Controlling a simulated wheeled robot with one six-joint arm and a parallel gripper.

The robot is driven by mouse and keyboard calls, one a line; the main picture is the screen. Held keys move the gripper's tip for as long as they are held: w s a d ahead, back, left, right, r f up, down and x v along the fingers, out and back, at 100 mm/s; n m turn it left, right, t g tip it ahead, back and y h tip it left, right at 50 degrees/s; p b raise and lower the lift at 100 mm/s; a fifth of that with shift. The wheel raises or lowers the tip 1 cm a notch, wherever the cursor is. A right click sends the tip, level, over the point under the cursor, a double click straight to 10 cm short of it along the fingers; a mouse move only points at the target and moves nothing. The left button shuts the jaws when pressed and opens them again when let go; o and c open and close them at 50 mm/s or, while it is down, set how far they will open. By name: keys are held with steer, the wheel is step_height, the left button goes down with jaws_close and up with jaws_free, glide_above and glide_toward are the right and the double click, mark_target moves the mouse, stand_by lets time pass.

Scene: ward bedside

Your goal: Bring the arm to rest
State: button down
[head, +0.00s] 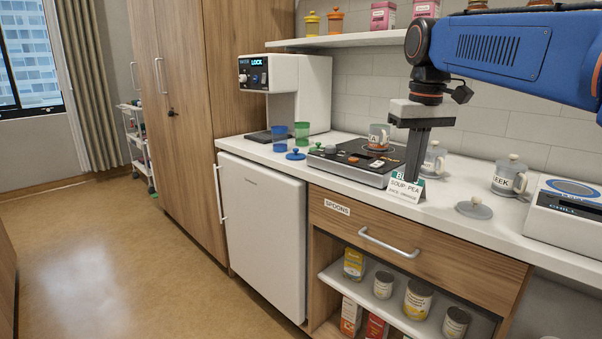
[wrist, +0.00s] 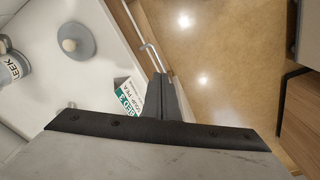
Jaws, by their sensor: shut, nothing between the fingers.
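My gripper (head: 412,176) hangs from the blue arm, pointing down over the front part of the white counter (head: 455,215). Its fingers are shut with nothing between them; in the wrist view they show as one dark closed bar (wrist: 160,85).
A dark hot plate (head: 345,168) bears a mug (head: 378,137). A grey lid (head: 473,209), a "LEEK" mug (head: 509,178) and a "CHILL" device (head: 565,212) stand right. Blue and green cups (head: 301,133) stand left. A drawer handle (head: 390,243) juts out below. The floor (head: 130,260) is clear.

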steer(key=s+d+f+m+t, duration=0.1)
steer(key=s+d+f+t, duration=0.1)
steer(key=s+f, duration=0.9)
steer(key=s+d+f+m+t, duration=0.1)
steer(key=s+d+f, duration=0.1)
steer(key=s+f, duration=1)
step_height(320, 180, down, 3)
steer(key=shift+s+d+f+t, duration=0.15)
steer(key=shift+s+d+t, duration=0.15)
steer(key=shift+d+t, duration=0.1)
